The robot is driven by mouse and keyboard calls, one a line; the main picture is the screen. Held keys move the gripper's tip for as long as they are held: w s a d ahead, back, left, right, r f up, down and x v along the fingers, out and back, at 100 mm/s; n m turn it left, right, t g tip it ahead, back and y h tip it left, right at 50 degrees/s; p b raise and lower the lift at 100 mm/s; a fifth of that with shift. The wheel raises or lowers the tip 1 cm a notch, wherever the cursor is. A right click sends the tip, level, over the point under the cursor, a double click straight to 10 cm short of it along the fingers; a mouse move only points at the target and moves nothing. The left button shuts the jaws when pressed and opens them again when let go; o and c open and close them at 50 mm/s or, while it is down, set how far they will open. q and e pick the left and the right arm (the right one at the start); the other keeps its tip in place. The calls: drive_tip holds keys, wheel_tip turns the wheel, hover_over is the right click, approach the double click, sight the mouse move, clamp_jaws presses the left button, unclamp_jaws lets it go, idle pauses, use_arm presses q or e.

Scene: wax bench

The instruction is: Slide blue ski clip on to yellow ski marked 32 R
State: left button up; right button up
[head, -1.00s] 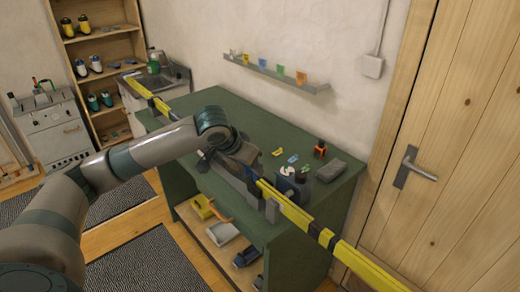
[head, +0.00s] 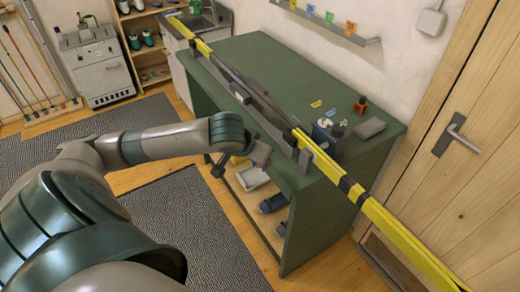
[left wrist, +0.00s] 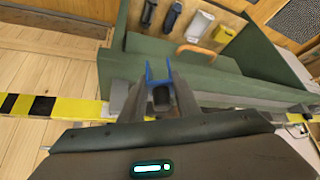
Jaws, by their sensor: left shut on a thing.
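The yellow ski (head: 370,210) with black bands lies along the front of the green bench in the head view and reaches past its right end. It also shows in the left wrist view (left wrist: 65,107), partly hidden behind my gripper. I cannot read a 32 R mark. My left gripper (head: 262,152) is on the near side of the ski, by the bench front. In the left wrist view the gripper (left wrist: 160,98) is shut on the blue ski clip (left wrist: 158,72), whose two prongs point away from the gripper. The clip cannot be made out in the head view. My right gripper is not in view.
The green bench (head: 270,70) carries a dark blue item (head: 326,130), an orange-and-black item (head: 360,104) and a grey block (head: 369,128). Grey supports (head: 305,160) hold the ski. The shelf below holds a white tray (head: 252,178). A door stands at the right.

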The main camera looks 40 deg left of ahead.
use_arm(q)
drive_tip(key=d+f+m, duration=0.1)
drive_tip(key=d+m, duration=0.1)
drive_tip(key=d, duration=1.5)
wheel_tip(320, 180, down, 10)
drive_tip(key=b, duration=1)
drive_tip(key=shift+w+a+f+h, duration=0.15)
drive_tip(key=shift+w+f+h, duration=0.1)
drive_tip(key=shift+w+h, duration=0.15)
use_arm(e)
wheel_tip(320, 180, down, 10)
